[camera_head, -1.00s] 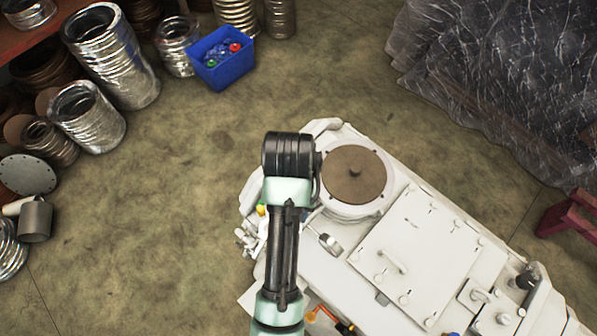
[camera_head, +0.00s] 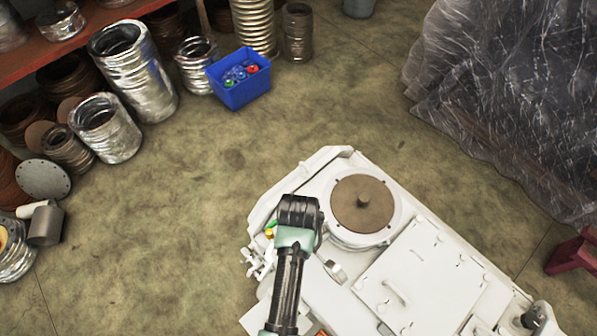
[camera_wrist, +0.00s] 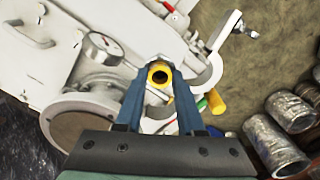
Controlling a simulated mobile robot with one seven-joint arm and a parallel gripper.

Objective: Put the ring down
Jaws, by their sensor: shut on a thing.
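My gripper (camera_wrist: 160,78) shows in the wrist view with two blue fingers closed on a yellow ring (camera_wrist: 159,64) with a dark opening. The ring is at the fingertips, above the white machine (camera_wrist: 55,50). I cannot tell whether it touches anything below. In the head view my wrist hides the gripper and ring; it is over the left end of the white machine (camera_head: 420,270), left of a round brown disc (camera_head: 360,207).
The machine has a dial gauge (camera_wrist: 103,44) and yellow and green parts (camera_wrist: 215,102) close to the fingers. A blue bin (camera_head: 240,92) with small coloured items stands on open floor (camera_head: 180,230). Silvery rolls (camera_head: 133,70) line the left; wrapped goods (camera_head: 500,90) stand right.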

